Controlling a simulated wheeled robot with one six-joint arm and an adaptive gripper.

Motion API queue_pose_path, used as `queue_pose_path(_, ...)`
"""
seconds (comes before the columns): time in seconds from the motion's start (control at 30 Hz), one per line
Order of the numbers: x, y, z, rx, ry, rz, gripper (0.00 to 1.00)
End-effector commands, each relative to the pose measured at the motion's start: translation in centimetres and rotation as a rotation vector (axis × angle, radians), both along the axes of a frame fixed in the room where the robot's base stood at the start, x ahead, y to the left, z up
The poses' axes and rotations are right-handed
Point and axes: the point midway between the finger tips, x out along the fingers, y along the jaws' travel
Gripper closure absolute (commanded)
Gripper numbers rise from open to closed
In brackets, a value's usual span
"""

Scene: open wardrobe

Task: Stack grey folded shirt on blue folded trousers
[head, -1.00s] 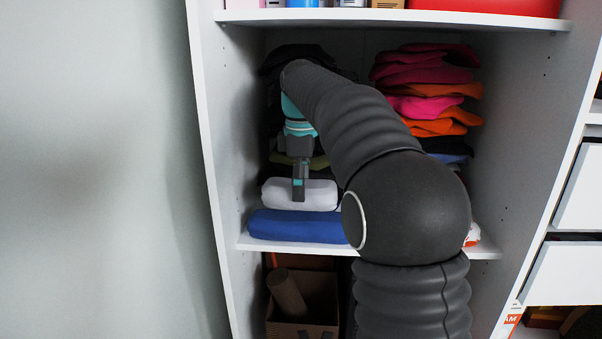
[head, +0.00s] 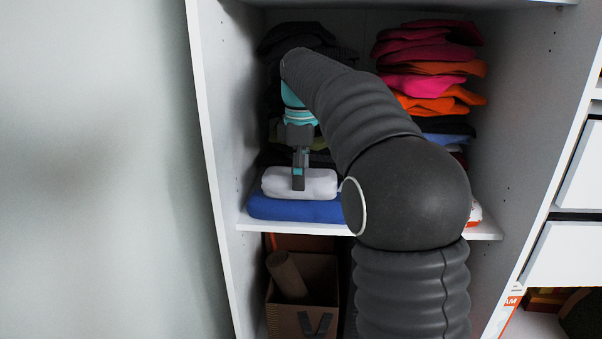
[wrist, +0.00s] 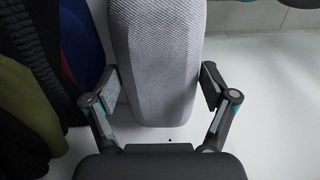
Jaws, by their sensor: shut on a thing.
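The grey folded shirt (head: 322,183) is a pale roll-edged bundle at the left of the open shelf. My gripper (head: 299,176) points down and is shut on it; one finger shows against its front face. In the wrist view the shirt (wrist: 160,65) sits between both fingers (wrist: 160,88). The blue folded trousers (head: 290,209) lie at the shelf's front left. The shirt appears directly above them, and their right end is hidden behind my arm. I cannot tell whether the shirt's full weight rests on them. The trousers are not clearly identifiable in the wrist view.
A dark clothes pile (head: 297,38) stands behind my gripper. A pink and orange clothes stack (head: 425,68) stands at the right. The left wardrobe panel (head: 222,130) is close by. A cardboard box (head: 322,280) with a brown roll sits below the shelf (head: 255,226).

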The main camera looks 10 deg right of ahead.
Motion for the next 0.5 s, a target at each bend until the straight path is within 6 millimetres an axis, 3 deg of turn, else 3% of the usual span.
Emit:
queue_pose_path(0.4,-0.02,0.00,-0.55,0.000,0.000,0.000,0.35)
queue_pose_path(0.43,-0.02,0.00,-0.53,0.000,0.000,0.000,0.11)
queue_pose_path(0.5,-0.01,0.00,-0.51,0.000,0.000,0.000,0.00)
